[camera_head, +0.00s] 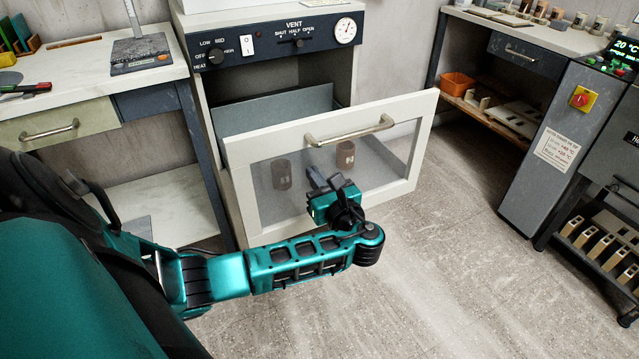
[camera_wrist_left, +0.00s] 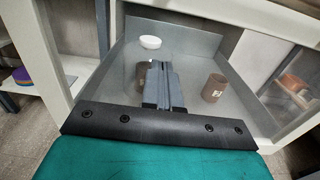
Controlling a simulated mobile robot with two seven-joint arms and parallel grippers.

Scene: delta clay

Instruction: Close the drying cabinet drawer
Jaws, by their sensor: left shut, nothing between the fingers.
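The drying cabinet (camera_head: 215,90) stands at the back with its drawer (camera_head: 245,215) pulled out toward me. The drawer has a white front frame, a see-through grey window and a metal bar handle (camera_head: 350,131) across the top. Two brown cups show in the drawer, one at left (camera_head: 282,175) and one at right (camera_head: 345,154). In the left wrist view a white bowl (camera_wrist_left: 150,42) shows behind them. My left gripper (camera_head: 322,180) is shut and empty, in front of the drawer window and below the handle. Whether its tips touch the front is unclear. My right gripper is out of view.
At right are another bench (camera_head: 530,35) and a grey unit with a red switch (camera_head: 581,98). The floor (camera_head: 450,260) before and right of the drawer is clear.

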